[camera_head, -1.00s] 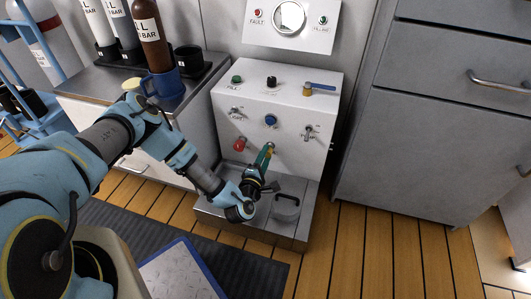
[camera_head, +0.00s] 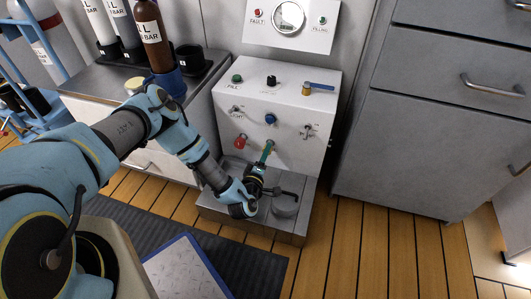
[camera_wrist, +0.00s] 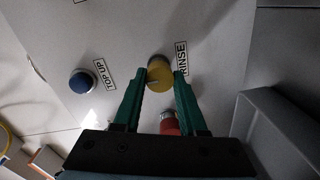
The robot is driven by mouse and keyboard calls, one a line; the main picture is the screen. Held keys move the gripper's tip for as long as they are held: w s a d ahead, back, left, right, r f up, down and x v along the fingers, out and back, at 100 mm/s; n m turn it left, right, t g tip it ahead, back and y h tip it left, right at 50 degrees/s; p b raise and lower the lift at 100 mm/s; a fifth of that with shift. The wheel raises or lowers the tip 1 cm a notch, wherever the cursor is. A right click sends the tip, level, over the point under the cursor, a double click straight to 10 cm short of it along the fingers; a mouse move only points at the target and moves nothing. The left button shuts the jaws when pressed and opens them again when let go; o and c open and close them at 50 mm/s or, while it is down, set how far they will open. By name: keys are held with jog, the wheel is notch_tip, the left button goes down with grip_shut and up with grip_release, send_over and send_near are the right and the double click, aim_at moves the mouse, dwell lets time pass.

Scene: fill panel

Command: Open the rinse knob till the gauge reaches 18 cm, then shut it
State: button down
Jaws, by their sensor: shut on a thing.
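The yellow rinse knob (camera_wrist: 160,76) is on the white panel, beside the RINSE label (camera_wrist: 182,58) in the wrist view. My gripper (camera_wrist: 160,78) has one green finger on each side of the knob and is shut on it. In the head view my gripper (camera_head: 268,147) reaches the lower front of the panel (camera_head: 300,95) and hides the rinse knob. The round gauge (camera_head: 288,17) is on the upright panel at the top. Its reading is too small to tell.
A blue top-up knob (camera_wrist: 82,82) is left of the rinse knob in the wrist view. A red knob (camera_wrist: 169,125) shows between my fingers. Drawers (camera_head: 430,130) stand at right.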

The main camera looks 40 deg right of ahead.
jog(key=shift+c, duration=2.4)
grip_release()
jog(key=shift+s+a, duration=0.1)
jog(key=shift+a, duration=0.05)
